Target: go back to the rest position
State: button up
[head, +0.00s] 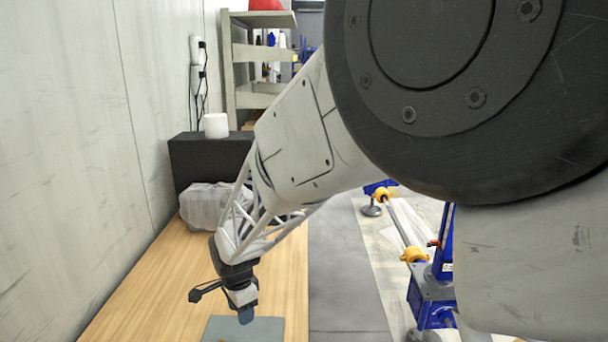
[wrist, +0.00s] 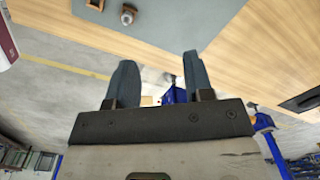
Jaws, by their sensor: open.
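My gripper (head: 244,312) hangs over the wooden table in the head view, close above a grey mat (head: 285,330). In the wrist view its two blue-grey fingers stand apart with nothing between them, so my gripper (wrist: 158,75) is open and empty. The grey mat (wrist: 190,22) shows at the top of the wrist view. A small round metallic part (wrist: 127,14) sits on it, with another dark part (wrist: 95,4) cut off by the top edge. My arm hides much of the middle and right of the head view.
The wooden table (head: 150,290) runs along the left wall. A wrapped bundle (head: 208,205) and a black box (head: 205,160) with a white cup (head: 215,125) stand at its back. Blue screw-jack equipment (head: 430,290) with yellow parts stands right of the table.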

jog(key=s+d+r+n+t, duration=0.15)
jog(key=s+d+r, duration=0.25)
jog(key=d+r, duration=0.45)
jog(key=s+d+r+n, duration=0.3)
jog(key=s+d+r, duration=0.15)
jog(key=d, duration=0.75)
jog(key=s+d+r+n, duration=0.2)
jog(key=s+d+n, duration=0.1)
jog(key=s+d, duration=0.4)
jog(key=s+d+r+n, duration=0.3)
jog(key=s+d, duration=0.4)
jog(key=s, duration=0.3)
jog(key=shift+s+r+t, duration=0.25)
jog(key=shift+s+t, duration=0.1)
jog(key=shift+t, duration=0.1)
